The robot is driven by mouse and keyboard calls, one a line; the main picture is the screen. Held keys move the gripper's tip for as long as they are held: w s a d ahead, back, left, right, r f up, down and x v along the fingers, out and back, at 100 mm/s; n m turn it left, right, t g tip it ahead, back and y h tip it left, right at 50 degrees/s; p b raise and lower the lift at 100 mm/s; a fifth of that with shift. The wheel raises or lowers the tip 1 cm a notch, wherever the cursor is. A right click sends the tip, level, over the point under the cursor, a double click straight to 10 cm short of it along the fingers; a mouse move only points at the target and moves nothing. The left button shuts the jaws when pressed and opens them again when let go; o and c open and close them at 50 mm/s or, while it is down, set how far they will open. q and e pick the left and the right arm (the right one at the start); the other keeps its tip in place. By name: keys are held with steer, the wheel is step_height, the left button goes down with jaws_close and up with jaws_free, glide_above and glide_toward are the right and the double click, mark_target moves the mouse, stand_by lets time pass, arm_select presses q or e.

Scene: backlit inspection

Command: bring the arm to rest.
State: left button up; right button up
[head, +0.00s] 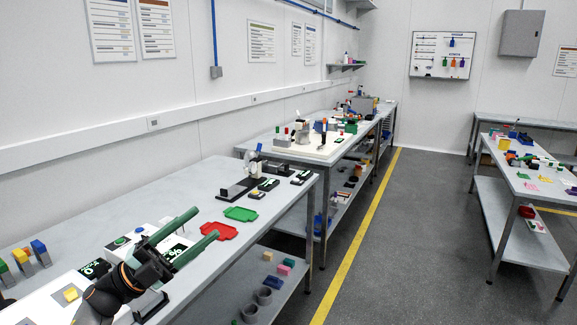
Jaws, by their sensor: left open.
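My left gripper (206,223) is in the lower left of the head view, above the near workbench (130,210). Its two long dark green fingers are spread apart and point up and to the right, with nothing between them. My dark left arm comes in from the bottom edge behind it. The fingertips appear just left of a red tray (219,231); I cannot tell the height above the bench. My right gripper does not show.
A green tray (240,214) and a black stand (238,188) are farther along the bench. Yellow and blue blocks (39,247) stand at the left. A lower shelf holds grey cups (264,296). The floor aisle (400,230) at the right is clear.

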arm_select(q)
steer(key=w+a+n+t+y, duration=1.1)
steer(key=n+t+y, duration=0.35)
steer(key=n, duration=0.45)
steer(key=w+a+f+n+g+y, duration=0.25)
steer(key=a+f+n+y, duration=0.2)
steer(key=f, duration=0.25)
steer(key=w+a+f+n+g+y, duration=0.1)
steer(key=a+f+n+g+y, duration=0.25)
steer(key=f+n+y, duration=0.2)
steer(key=s+d+f+m+g+h, duration=0.1)
steer(key=s+d+f+g, duration=0.1)
steer(key=s+d+f, duration=0.55)
steer(key=s+d+f+m+g+h, duration=0.1)
steer(key=s+d+f+g+h, duration=0.15)
steer(key=s+f, duration=0.95)
steer(key=s+d+f+g, duration=0.1)
steer(key=s+d+f, duration=0.2)
steer(key=s, duration=0.4)
steer(key=s+d+f+n+g, duration=0.1)
steer(key=s+d+f, duration=0.2)
steer(key=s+f, duration=0.2)
steer(key=s+d+f+g+h, duration=0.1)
steer(key=s+d+f, duration=0.2)
steer(key=s, duration=0.7)
steer(key=shift+f+g, duration=0.4)
steer(key=shift+f, duration=0.55)
steer(key=shift+c, duration=0.7)
steer(key=shift+a, duration=0.15)
